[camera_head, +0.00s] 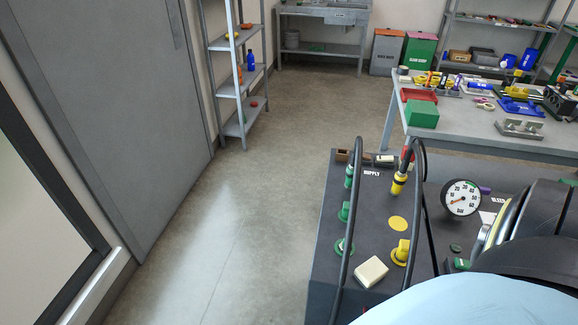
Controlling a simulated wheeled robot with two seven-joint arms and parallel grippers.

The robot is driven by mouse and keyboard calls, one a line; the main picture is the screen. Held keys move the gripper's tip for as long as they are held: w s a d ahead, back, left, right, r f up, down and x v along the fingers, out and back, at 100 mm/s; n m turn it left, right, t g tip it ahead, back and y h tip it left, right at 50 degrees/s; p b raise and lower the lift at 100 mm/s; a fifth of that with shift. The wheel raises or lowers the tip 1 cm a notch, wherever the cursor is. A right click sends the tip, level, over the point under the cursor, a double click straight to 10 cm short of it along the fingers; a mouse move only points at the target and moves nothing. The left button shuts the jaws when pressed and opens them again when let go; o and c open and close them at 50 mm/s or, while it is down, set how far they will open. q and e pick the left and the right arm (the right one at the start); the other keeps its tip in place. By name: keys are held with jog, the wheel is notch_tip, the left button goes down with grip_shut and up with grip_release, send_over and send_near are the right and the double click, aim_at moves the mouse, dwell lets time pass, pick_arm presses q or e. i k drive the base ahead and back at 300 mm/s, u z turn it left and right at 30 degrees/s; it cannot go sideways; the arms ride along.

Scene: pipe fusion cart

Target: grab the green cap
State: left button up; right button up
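The dark cart top (385,275) stands at the lower right in the head view. On its left side are a green knob-like piece (345,211), a green piece (344,248) on a round base, and a green connector (349,178) on a black hose. A small flat dark green disc (455,248) lies further right on the panel, below the gauge. I cannot tell for certain which green piece is the cap. Neither of my grippers shows in this view.
Yellow fittings (401,252), a round gauge (461,198), a cream block (371,271) and tall looped black hoses (347,230) occupy the cart. A cluttered table (480,128) with a green box (422,113) stands behind. Floor to the left is clear.

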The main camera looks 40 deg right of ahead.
aim_at(346, 206)
jog(key=u, duration=0.2)
jog(key=i, duration=2.35)
jog(key=z, duration=3.35)
jog(key=i, duration=0.45)
jog(key=u, duration=0.05)
